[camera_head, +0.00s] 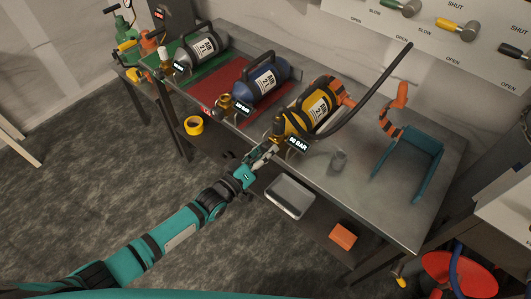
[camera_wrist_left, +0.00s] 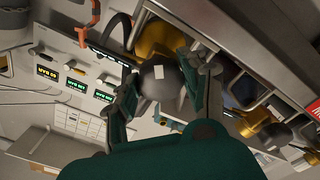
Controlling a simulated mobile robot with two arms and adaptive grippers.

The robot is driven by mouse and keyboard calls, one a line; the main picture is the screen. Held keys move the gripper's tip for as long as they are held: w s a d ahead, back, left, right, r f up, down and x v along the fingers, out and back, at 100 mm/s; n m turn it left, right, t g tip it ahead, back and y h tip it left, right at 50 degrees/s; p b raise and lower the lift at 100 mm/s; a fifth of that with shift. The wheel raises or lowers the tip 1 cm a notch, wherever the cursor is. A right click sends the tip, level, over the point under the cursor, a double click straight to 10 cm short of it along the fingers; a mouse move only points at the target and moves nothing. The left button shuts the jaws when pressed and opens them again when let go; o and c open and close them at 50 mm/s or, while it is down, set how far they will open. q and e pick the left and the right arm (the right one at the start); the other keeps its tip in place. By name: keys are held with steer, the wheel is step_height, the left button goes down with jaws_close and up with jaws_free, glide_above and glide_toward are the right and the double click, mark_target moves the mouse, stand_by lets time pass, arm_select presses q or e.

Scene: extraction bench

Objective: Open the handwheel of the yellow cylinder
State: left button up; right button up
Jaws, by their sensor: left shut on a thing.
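The yellow cylinder (camera_head: 319,104) lies on the metal bench with its valve end toward the front edge. A tag reading "50 BAR" (camera_head: 298,145) is at that end. My left gripper (camera_head: 265,154) reaches this valve end from the front left. In the left wrist view, the round dark grey handwheel (camera_wrist_left: 160,84), with a white mark on its face, sits between the two fingers of my left gripper (camera_wrist_left: 163,98). The gripper is shut on it. Part of the yellow cylinder (camera_wrist_left: 153,38) shows behind the handwheel. My right gripper is not in view.
A blue cylinder (camera_head: 262,80) on a red mat and a grey one (camera_head: 202,47) on a green mat lie to the left. A black hose (camera_head: 372,91) arches over the bench. A teal frame (camera_head: 412,158) stands at right. A white tray (camera_head: 290,197) is below the front edge.

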arm_select(q)
steer(key=shift+f+n+b, duration=0.1)
steer(key=shift+n+b, duration=2.45)
steer(key=shift+n, duration=2.95)
steer(key=o, duration=1.2)
steer(key=v, duration=1.2)
